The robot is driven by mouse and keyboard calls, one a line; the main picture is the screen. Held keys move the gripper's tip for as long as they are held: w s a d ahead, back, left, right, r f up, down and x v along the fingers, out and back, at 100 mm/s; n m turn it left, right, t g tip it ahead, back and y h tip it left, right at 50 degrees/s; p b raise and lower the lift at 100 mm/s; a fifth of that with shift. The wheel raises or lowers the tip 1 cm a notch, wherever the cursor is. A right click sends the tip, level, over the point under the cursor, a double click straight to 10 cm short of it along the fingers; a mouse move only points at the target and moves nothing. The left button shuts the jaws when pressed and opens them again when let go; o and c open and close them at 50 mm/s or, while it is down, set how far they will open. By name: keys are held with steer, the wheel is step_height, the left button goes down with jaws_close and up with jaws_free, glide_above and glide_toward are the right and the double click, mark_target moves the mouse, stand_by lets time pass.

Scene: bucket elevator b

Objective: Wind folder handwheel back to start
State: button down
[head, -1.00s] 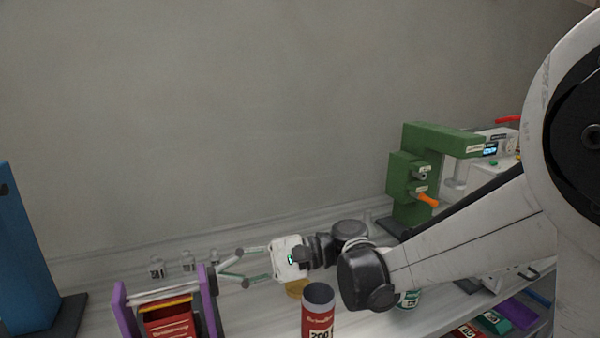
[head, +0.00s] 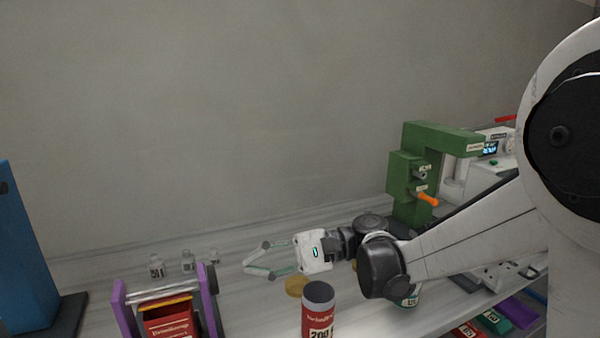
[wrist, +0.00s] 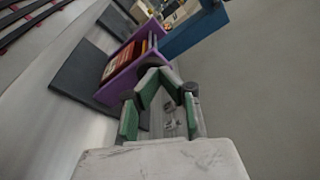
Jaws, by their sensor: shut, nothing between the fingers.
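The folder is a purple-framed device (head: 123,308) at the lower left of the head view, with a red packet (head: 168,322) between its side panels. Its dark round handwheel (head: 212,279) is on the right side panel, seen nearly edge-on. My gripper (head: 246,267) is to the right of the handwheel, pointing left at it, with a small gap between. In the wrist view the purple folder (wrist: 112,88) lies beyond my fingertips (wrist: 168,72). The handwheel's turn angle cannot be read.
Several small clear bottles (head: 187,262) stand behind the folder. A red can (head: 318,312) and a yellow disc (head: 296,286) are below my wrist. A blue column (head: 22,250) stands at far left, a green machine (head: 412,170) with an orange handle at right.

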steer(key=s+a+f+n+g+p, duration=0.2)
steer(key=s+a+g, duration=0.1)
steer(key=a, duration=0.2)
steer(key=shift+a+f+g, duration=0.15)
steer(key=shift+f+g, duration=0.15)
stand_by(0.7)
steer(key=shift+w+a+r+b, duration=0.1)
steer(key=shift+w+r+b, duration=0.2)
steer(key=shift+b, duration=0.45)
stand_by(0.7)
steer(key=shift+s, duration=0.1)
steer(key=v, duration=0.6)
steer(key=shift+s+r+b, duration=0.15)
steer(key=shift+s+b, duration=0.1)
steer(key=shift+b, duration=0.2)
stand_by(0.3)
